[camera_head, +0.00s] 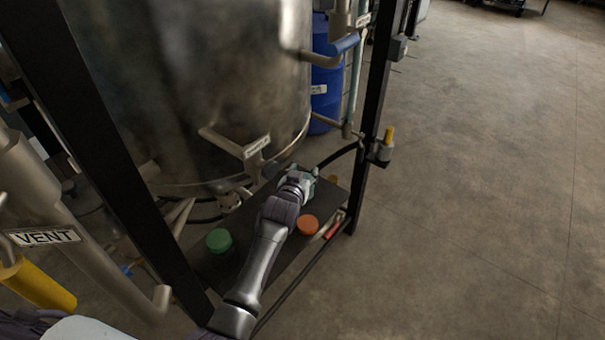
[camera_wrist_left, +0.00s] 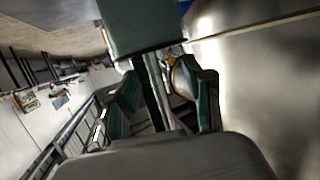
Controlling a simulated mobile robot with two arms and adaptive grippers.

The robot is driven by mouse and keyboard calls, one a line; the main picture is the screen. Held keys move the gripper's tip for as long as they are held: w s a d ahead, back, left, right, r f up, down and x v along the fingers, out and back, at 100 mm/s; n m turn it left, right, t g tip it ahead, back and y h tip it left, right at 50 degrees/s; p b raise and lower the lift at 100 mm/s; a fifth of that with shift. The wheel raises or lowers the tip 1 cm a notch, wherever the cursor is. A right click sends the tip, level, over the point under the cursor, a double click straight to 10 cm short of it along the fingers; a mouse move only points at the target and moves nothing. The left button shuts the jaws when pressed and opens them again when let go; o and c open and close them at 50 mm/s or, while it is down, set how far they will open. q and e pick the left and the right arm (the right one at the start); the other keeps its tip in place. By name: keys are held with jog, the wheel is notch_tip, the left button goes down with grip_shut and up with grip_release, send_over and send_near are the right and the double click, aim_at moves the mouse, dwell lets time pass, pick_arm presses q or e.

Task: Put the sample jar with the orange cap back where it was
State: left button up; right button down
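The sample jar with the orange cap (camera_head: 308,225) stands on a dark shelf (camera_head: 262,246), to the right of my left forearm in the head view. Mostly its cap shows; its body is hard to make out. My left gripper (camera_head: 300,178) is over the far part of the shelf, beyond the orange cap and apart from it. In the left wrist view, the gripper (camera_wrist_left: 165,105) has its two teal fingers spread, with no clear object held between them. My right gripper is in neither view.
A green-capped jar (camera_head: 219,240) stands on the shelf left of my arm. A large steel tank (camera_head: 200,90) rises behind. Dark posts (camera_head: 372,100) frame the shelf; a red-handled item (camera_head: 333,226) lies near its right edge. Open floor (camera_head: 480,200) is at the right.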

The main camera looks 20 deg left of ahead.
pick_arm(q)
jog(key=shift+o, duration=1.2)
jog(key=shift+s+r, duration=0.1)
jog(key=shift+o, duration=0.4)
jog(key=shift+s+d, duration=0.1)
jog(key=shift+d, duration=0.05)
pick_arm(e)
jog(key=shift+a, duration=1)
pick_arm(q)
jog(key=shift+s, duration=0.1)
jog(key=b+v, duration=0.1)
jog(key=v, duration=1)
jog(key=shift+s+r, duration=0.2)
jog(key=shift+s, duration=0.15)
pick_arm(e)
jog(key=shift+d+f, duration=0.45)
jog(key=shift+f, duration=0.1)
